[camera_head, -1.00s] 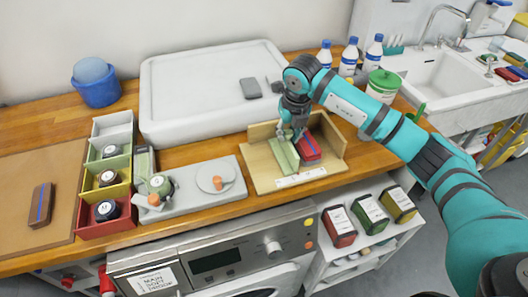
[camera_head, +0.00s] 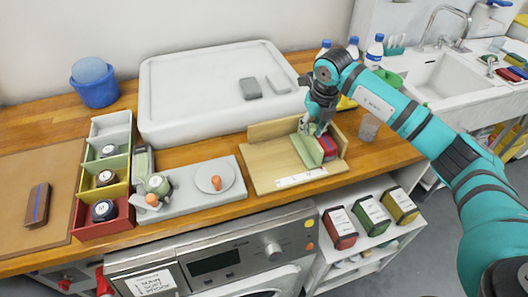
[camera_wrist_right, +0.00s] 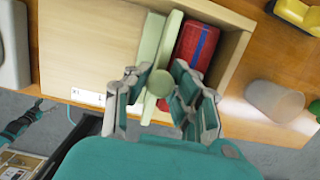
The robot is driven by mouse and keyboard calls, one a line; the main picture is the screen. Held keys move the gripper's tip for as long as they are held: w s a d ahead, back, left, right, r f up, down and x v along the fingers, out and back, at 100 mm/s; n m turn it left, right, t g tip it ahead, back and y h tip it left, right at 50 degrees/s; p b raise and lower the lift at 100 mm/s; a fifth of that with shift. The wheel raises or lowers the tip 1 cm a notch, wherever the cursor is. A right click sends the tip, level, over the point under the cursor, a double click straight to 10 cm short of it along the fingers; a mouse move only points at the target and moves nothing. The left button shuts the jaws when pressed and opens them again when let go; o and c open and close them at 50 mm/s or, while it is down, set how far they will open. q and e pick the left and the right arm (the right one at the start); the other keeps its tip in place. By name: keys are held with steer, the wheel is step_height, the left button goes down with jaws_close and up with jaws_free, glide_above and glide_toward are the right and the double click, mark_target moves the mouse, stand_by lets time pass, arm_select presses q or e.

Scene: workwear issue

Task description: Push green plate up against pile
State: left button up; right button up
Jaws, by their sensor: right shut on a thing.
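The green plate (camera_head: 306,152) stands upright on the wooden tray (camera_head: 262,165), with a round knob on its near side. The pile (camera_head: 328,148) is red with a blue stripe and stands just right of the plate, near the tray's right wall. In the right wrist view the plate (camera_wrist_right: 150,38) lies close along the red pile (camera_wrist_right: 195,48); whether they touch all along cannot be told. My right gripper (camera_head: 312,130) is over the plate, its fingers around the knob (camera_wrist_right: 160,83). It hides part of both from above. My left gripper is not in view.
The tray has a back wall and a right wall; its left half is bare. A translucent cup (camera_head: 369,127) stands right of the tray. A grey stand (camera_head: 205,185) is at the left. Bottles and a sink (camera_head: 445,75) are behind my right arm.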

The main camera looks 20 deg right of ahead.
steer(key=shift+d, duration=0.3)
steer(key=o, duration=0.8)
steer(key=shift+r, duration=0.1)
steer(key=shift+r+p, duration=2.45)
steer(key=shift+r, duration=1.55)
steer(key=shift+f, duration=0.1)
